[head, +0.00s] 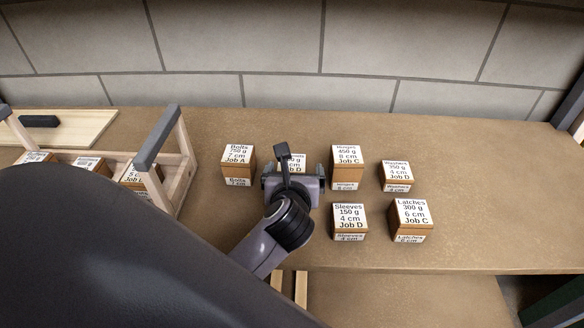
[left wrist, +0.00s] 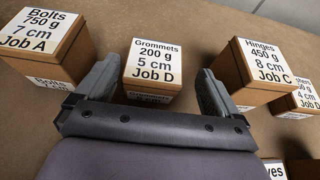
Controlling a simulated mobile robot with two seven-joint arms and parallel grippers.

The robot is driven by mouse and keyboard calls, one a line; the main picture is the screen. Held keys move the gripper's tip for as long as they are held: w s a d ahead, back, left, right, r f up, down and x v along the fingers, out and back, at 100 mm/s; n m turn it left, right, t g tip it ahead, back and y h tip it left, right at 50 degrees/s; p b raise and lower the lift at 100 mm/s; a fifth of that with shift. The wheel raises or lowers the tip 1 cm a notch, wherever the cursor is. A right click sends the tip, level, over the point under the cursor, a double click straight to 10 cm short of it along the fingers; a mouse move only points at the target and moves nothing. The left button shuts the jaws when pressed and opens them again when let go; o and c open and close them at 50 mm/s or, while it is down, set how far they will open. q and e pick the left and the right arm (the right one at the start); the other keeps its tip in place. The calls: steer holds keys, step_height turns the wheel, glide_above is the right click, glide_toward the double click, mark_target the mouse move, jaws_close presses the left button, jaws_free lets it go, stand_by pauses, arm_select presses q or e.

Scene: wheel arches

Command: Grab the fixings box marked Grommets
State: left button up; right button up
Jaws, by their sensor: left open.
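The Grommets box (left wrist: 152,70) is a small wooden box with a white label reading Grommets, 200 g, 5 cm, Job D. In the left wrist view it stands between the two fingers of my open left gripper (left wrist: 155,88), with a gap on each side. In the head view my left gripper (head: 292,175) covers most of the box; only part of its label (head: 316,163) shows. The Bolts box (left wrist: 50,45) stands just left of the gripper and the Hinges box (left wrist: 252,62) just right of it. My right gripper is not in view.
The Washers box (head: 395,175), Sleeves box (head: 349,220) and Latches box (head: 411,218) stand to the right on the brown bench. A wooden carrier (head: 180,180) with several boxes is at the left. The bench's right end (head: 490,200) is clear.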

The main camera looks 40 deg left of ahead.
mark_target(292, 162)
arm_select(q)
steer(key=x, duration=0.4)
steer(key=shift+s+a+b, duration=0.2)
steer(key=shift+a+b, duration=0.1)
steer(key=shift+w+a+f, duration=0.2)
steer(key=shift+w+a, duration=0.1)
steer(key=shift+w, duration=0.2)
steer(key=c, duration=1.2)
steer(key=shift+r, duration=0.2)
